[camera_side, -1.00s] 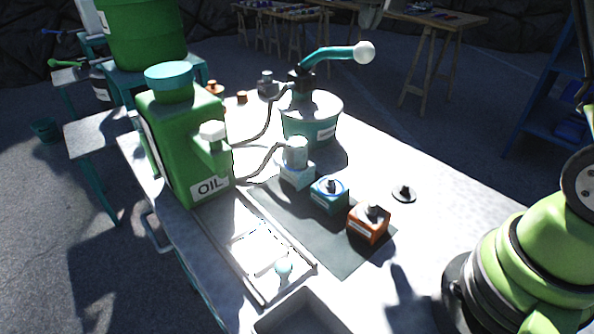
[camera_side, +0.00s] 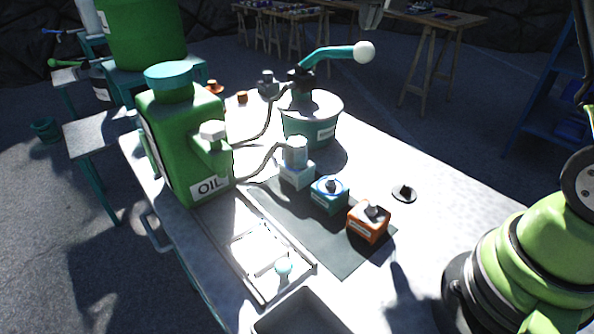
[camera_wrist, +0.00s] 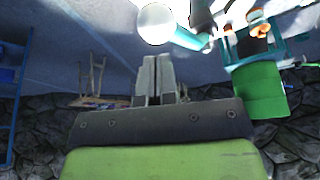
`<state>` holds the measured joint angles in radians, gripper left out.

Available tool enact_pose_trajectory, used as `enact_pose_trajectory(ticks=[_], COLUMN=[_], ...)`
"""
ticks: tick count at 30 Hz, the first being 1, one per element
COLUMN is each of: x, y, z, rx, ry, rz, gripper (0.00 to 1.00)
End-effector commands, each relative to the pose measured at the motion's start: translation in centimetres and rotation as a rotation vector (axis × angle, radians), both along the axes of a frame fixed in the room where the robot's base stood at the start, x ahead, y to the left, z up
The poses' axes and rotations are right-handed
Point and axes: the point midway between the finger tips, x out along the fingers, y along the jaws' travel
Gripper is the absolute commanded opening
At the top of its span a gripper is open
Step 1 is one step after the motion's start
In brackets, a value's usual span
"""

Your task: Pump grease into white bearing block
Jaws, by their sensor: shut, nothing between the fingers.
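The white bearing block (camera_side: 296,174) stands at the back of a dark mat, with a pale coupler (camera_side: 296,150) on top and a hose (camera_side: 260,166) running left from it behind the oil can. The teal grease pump (camera_side: 310,124) stands behind it. Its teal lever (camera_side: 328,54) slants up to the right and ends in a white ball knob (camera_side: 364,52). My gripper (camera_side: 374,18) is only partly in view at the top edge, just above the knob. In the wrist view my gripper (camera_wrist: 157,66) is shut and empty, with the knob (camera_wrist: 157,22) just beyond its tips; contact is unclear.
A green oil can (camera_side: 180,140) stands left of the blocks. A blue block (camera_side: 329,195) and an orange block (camera_side: 368,224) share the mat. A dark round fitting (camera_side: 404,194) lies to the right. A grey tray (camera_side: 300,318) is at the front. The table's right side is mostly clear.

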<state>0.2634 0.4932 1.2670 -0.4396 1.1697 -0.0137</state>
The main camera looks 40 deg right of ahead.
Motion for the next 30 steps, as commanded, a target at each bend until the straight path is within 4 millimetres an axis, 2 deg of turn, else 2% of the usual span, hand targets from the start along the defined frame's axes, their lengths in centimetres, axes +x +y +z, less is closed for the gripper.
enact_pose_trajectory(ticks=[5,30], x=[0.0,0.0], y=[0.0,0.0], z=[-0.2,-6.1], rx=[0.0,0.0], ry=[0.001,0.002], rz=[0.001,0.001], gripper=[0.0,0.0])
